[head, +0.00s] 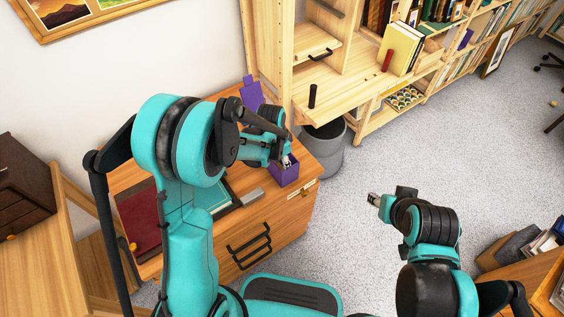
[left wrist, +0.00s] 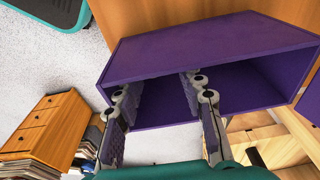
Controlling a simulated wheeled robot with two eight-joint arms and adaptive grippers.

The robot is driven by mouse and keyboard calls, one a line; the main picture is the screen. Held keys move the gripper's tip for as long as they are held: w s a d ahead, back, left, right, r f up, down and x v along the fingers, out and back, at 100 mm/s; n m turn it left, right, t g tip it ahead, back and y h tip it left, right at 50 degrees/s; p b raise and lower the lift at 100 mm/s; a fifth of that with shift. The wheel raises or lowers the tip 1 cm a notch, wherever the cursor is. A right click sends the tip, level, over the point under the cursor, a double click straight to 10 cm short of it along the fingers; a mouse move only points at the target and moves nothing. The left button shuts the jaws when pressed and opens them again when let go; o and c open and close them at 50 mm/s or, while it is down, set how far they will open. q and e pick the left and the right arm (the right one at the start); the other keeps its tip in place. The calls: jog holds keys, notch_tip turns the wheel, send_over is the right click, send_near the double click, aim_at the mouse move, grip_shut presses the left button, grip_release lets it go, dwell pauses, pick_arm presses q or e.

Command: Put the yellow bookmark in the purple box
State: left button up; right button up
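The purple box (head: 286,177) stands on the wooden desk at its right end. In the left wrist view the box (left wrist: 205,62) is open towards me and its visible inside is dark purple. My left gripper (head: 286,161) is at the box; in the left wrist view its two fingers (left wrist: 160,88) are apart, with their tips at the box opening and nothing seen between them. My right gripper (head: 374,200) hangs over the floor, away from the desk; its fingers are too small to read. I see no yellow bookmark in either view.
The wooden desk (head: 285,222) also bears a dark red folder (head: 143,218) and a teal one, partly behind my left arm. A purple panel (head: 251,93) stands at the back. A grey bin (head: 323,150) and shelves (head: 330,75) are beyond.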

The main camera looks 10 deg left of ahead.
pick_arm(q)
jog(key=shift+r+p, duration=0.3)
jog(key=shift+r, duration=0.15)
notch_tip(320, 180, up, 11)
jog(key=s+a+p, duration=0.1)
jog(key=p, duration=0.3)
jog(key=s+a+r+n+t, duration=0.3)
jog(key=s+r+n, duration=0.1)
jog(key=s, duration=0.4)
jog(key=s+a+r+n+t+y, duration=0.1)
jog(key=s+a+r+n+t, duration=0.1)
jog(key=s+r+n, duration=0.3)
jog(key=shift+s+a+r+t+p, duration=0.35)
jog(key=shift+s+a+r, duration=0.2)
jog(key=shift+s+r, duration=0.95)
jog(key=shift+s+f, duration=0.3)
